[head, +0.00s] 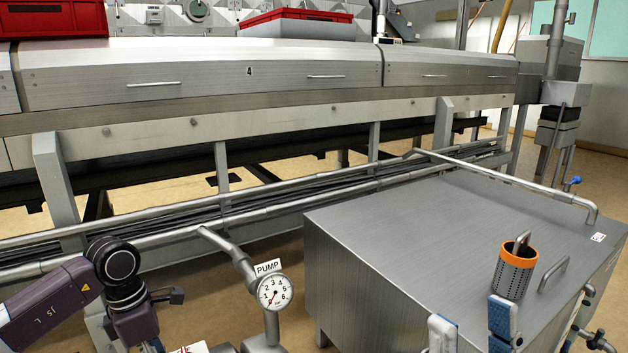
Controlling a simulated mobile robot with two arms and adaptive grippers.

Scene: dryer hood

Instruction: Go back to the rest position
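My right gripper (473,331) is at the bottom right, low in front of the grey metal tank. Its two fingers with blue and pale pads stand apart, with only the tank visible between them. My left arm (48,305) comes in at the lower left, and its wrist (133,318) bends down to the bottom edge. Most of the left gripper is cut off below the frame, so its fingers cannot be judged.
The tank (430,230) fills the lower right. A perforated cup with an orange rim (515,268) appears just behind my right gripper's right finger. A pump gauge (275,291) and pipes stand between the arms. The long steel hood (200,75) spans the back.

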